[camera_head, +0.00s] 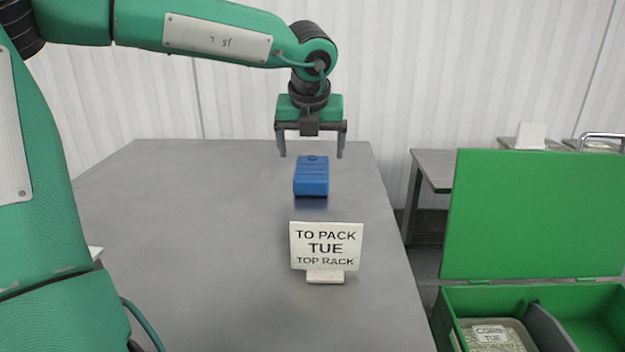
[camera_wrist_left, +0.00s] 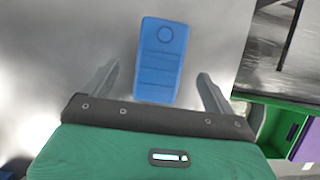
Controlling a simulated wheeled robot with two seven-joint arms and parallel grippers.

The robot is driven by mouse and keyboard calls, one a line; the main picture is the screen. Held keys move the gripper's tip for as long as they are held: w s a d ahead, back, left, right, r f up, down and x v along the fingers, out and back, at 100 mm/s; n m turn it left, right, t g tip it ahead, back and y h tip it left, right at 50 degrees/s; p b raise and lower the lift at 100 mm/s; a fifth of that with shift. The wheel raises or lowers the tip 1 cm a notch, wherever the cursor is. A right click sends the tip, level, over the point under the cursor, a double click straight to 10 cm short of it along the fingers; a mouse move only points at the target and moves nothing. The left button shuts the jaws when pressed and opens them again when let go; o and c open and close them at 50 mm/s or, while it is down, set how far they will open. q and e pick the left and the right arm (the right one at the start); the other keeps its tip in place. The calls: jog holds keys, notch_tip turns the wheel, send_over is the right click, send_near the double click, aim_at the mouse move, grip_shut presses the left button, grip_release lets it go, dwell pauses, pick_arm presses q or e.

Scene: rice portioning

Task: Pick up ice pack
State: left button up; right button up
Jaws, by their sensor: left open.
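The blue ice pack (camera_head: 311,177) lies on the grey table toward its far end, behind the sign. It also shows in the left wrist view (camera_wrist_left: 160,62), lying between the two fingers with a round cap at its far end. My left gripper (camera_head: 311,152) is open and empty, pointing down above the ice pack. In the left wrist view its fingers (camera_wrist_left: 162,85) stand to either side of the ice pack with a gap on both sides. My right gripper is not in view.
A white sign (camera_head: 327,245) reading "TO PACK TUE TOP RACK" stands in front of the ice pack. A green box (camera_head: 545,215) with its lid up stands at the right, holding a container labelled "CORN TUE" (camera_head: 490,334). The table (camera_head: 190,220) left of the sign is clear.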

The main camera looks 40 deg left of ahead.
aim_at(312, 166)
pick_arm(q)
jog(key=shift+x, duration=0.8)
jog(key=x, duration=0.3)
jog(key=shift+f, duration=0.4)
jog(key=shift+w+f, duration=0.15)
jog(key=shift+f, duration=0.1)
jog(key=shift+r, duration=0.1)
jog(key=c, duration=1.3)
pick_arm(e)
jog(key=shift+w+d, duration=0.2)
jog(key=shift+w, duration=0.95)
